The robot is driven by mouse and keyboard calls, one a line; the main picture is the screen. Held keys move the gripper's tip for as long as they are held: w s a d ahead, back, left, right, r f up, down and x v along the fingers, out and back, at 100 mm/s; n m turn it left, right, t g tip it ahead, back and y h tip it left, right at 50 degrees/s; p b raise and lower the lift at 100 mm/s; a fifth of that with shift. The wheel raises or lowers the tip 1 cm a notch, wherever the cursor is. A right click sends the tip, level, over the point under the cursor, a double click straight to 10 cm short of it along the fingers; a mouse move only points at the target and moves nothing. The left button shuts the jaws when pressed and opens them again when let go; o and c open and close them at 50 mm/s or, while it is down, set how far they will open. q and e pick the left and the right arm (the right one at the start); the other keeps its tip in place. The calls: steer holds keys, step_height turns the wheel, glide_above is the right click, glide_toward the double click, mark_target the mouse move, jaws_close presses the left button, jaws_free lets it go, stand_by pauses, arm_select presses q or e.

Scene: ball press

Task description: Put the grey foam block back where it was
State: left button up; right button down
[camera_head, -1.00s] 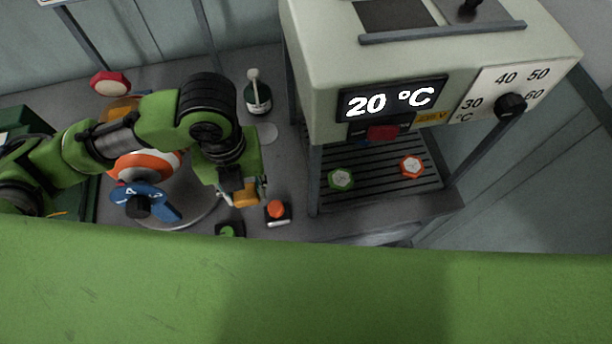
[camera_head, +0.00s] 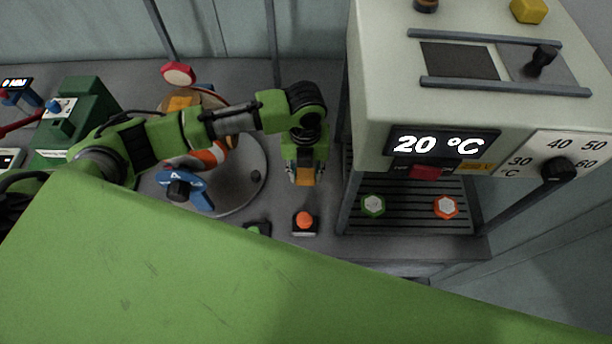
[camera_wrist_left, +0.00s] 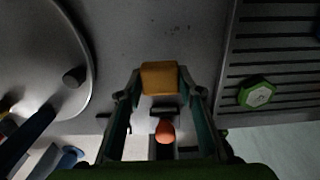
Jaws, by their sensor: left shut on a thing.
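My left gripper (camera_head: 304,168) is shut on a yellow-orange block (camera_head: 304,177). In the left wrist view the block (camera_wrist_left: 160,77) sits between the two fingertips (camera_wrist_left: 160,88). The gripper points down, above the grey bench just left of the heater's front leg and behind the orange button box. I cannot make out a grey foam block in either view. My right gripper is not in view.
The white heater (camera_head: 440,110) reads 20 °C. On its slatted base sit a green hexagonal piece (camera_head: 373,205) and an orange one (camera_head: 445,207). The orange button (camera_head: 305,219) stands in front of the gripper. A round plate (camera_head: 240,195) lies left.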

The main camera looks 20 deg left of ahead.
mark_target(306, 180)
arm_select(q)
steer(key=shift+w+f, duration=0.25)
steer(key=shift+f, duration=0.2)
step_height(306, 180, down, 3)
steer(key=shift+r+p, duration=0.15)
steer(key=shift+p, duration=0.55)
steer(key=shift+f, duration=0.2)
steer(key=o, duration=1)
steer(key=shift+o, duration=0.2)
